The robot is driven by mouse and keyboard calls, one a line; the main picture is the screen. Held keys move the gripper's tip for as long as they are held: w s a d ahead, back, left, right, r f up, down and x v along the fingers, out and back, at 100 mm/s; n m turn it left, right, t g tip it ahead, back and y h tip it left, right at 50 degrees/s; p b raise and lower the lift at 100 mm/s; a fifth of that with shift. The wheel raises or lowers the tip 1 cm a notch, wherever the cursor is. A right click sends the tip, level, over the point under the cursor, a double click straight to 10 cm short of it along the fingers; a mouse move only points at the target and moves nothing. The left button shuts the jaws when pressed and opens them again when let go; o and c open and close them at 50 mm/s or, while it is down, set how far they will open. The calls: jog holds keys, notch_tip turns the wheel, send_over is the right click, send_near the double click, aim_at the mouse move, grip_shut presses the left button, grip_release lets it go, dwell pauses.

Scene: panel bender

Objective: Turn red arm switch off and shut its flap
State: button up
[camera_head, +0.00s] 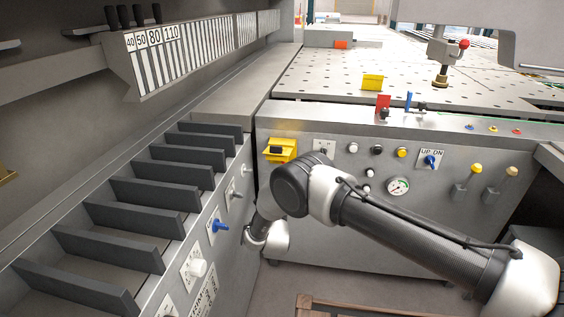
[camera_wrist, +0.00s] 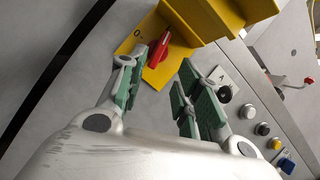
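The red switch (camera_wrist: 159,50) is a narrow red handle on a yellow plate (camera_wrist: 128,46) in the wrist view. An "O" mark shows on the plate to its upper left. I cannot tell which setting the handle is at. Its yellow flap (camera_wrist: 222,14) stands open, out from the panel, at the top of the wrist view. My gripper (camera_wrist: 162,66) is open, with green-padded fingers on either side of the handle and nothing held. Contact with the handle cannot be made out. The yellow switch housing (camera_head: 281,147) shows in the head view; there my gripper is hidden.
Beside the switch are a black knob (camera_wrist: 224,93), several push buttons and a blue switch (camera_wrist: 287,165). In the head view, a pressure gauge (camera_head: 397,186) sits right of my arm, and a slotted rack (camera_head: 150,190) stands at left.

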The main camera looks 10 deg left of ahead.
jog(key=w+a+r+m, duration=0.1)
jog(key=w+r+m, duration=0.1)
jog(key=w, duration=0.5)
jog(key=shift+w+r, duration=0.15)
jog(key=shift+r, duration=0.35)
grip_shut()
